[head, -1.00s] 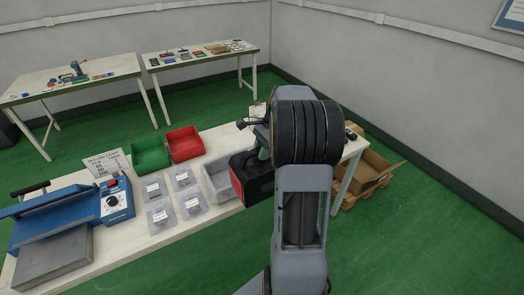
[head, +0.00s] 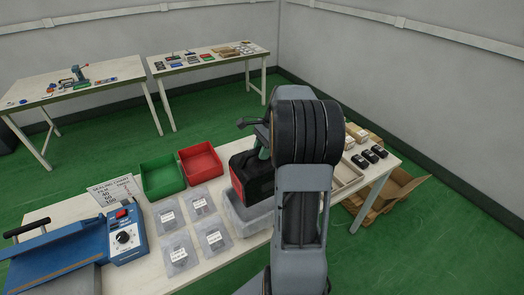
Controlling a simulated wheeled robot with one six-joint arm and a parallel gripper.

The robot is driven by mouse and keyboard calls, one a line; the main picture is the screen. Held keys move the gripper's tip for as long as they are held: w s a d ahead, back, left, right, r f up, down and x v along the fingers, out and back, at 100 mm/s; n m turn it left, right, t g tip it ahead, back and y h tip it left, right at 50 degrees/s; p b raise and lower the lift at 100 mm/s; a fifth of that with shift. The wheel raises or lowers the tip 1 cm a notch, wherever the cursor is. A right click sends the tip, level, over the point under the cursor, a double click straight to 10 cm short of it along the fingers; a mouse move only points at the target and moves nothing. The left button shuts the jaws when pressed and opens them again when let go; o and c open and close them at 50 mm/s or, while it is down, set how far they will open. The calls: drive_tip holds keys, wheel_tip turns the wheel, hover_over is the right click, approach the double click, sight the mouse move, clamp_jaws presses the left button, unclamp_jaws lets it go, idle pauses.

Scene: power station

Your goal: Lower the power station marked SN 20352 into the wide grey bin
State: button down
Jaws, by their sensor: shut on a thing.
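A black power station with a dark red front (head: 258,184) hangs from my gripper (head: 264,146), which is shut on its top. My wrist and arm hide its right side and much of the gripper. No serial marking can be read on it. The wide grey bin (head: 242,224) stands on the white table, and the power station appears over it, covering most of its opening. I cannot tell how much gap there is between the power station's underside and the bin.
A green bin (head: 162,176) and a red bin (head: 201,162) stand to the left of the grey one. Small black items (head: 370,156) and cartons lie at the right end.

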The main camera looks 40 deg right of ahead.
drive_tip(key=shift+f+b, duration=5)
drive_tip(key=shift+f, duration=1.1)
drive_tip(key=c, duration=0.8)
unclamp_jaws()
drive_tip(key=shift+f, duration=0.1)
drive_tip(key=shift+s+f, duration=0.1)
drive_tip(key=shift+f, duration=0.05)
wheel_tip(320, 180, up, 20)
drive_tip(key=p, duration=1.7)
drive_tip(key=shift+r+b, duration=0.3)
drive_tip(key=shift+r, duration=0.8)
